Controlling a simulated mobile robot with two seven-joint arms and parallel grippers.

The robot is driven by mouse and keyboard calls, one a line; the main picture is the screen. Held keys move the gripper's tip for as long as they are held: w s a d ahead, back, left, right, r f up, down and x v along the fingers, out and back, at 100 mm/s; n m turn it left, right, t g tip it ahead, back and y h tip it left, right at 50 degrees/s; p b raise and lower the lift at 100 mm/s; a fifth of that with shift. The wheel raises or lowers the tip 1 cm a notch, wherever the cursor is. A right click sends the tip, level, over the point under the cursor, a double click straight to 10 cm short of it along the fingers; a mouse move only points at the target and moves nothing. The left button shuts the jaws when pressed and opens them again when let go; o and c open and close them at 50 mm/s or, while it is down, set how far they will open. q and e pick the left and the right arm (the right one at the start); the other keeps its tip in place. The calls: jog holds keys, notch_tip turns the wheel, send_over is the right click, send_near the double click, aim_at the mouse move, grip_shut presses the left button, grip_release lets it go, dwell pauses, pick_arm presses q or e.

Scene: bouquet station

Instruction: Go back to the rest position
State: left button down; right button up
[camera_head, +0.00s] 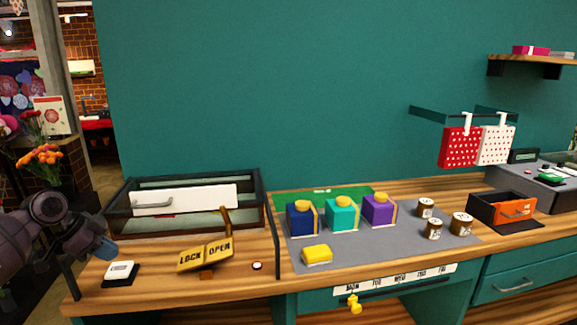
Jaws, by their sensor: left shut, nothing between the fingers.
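My left gripper (101,247) is at the far left, its arm coming in from the left edge. It is shut and empty, in front of the left end of the wooden counter (240,290). It is above and left of a small white-topped block on a black base (121,271) and appears apart from it. My right gripper does not show.
A glass case with a white handled panel (185,199) stands behind a yellow LOCK/OPEN sign (205,256). Blue (301,219), teal (341,215) and purple (377,210) boxes stand on a grey mat (360,251). An orange-fronted bin (502,209) stands right.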

pick_arm(q)
jog(key=w+d+f+n+t+y, duration=0.2)
jog(key=w+d+f+n+t, duration=0.15)
jog(key=d+t, duration=0.2)
jog(key=s+d+f+n+t, duration=0.2)
jog(key=s+d+f+t, duration=0.2)
jog(key=s+d+f, duration=0.35)
jog(key=s+d+f+n+y, duration=0.1)
jog(key=s+f, duration=0.4)
jog(key=s, duration=0.3)
jog(key=s+d+f+n+g+y, duration=0.1)
jog(key=s+f+n, duration=0.1)
jog(key=s+f, duration=0.4)
jog(key=s+d+f+n+g+y, duration=0.1)
jog(key=s+f, duration=0.4)
jog(key=s, duration=0.7)
jog(key=shift+d+f+n, duration=0.2)
jog(key=shift+d+n, duration=0.15)
jog(key=shift+n, duration=0.3)
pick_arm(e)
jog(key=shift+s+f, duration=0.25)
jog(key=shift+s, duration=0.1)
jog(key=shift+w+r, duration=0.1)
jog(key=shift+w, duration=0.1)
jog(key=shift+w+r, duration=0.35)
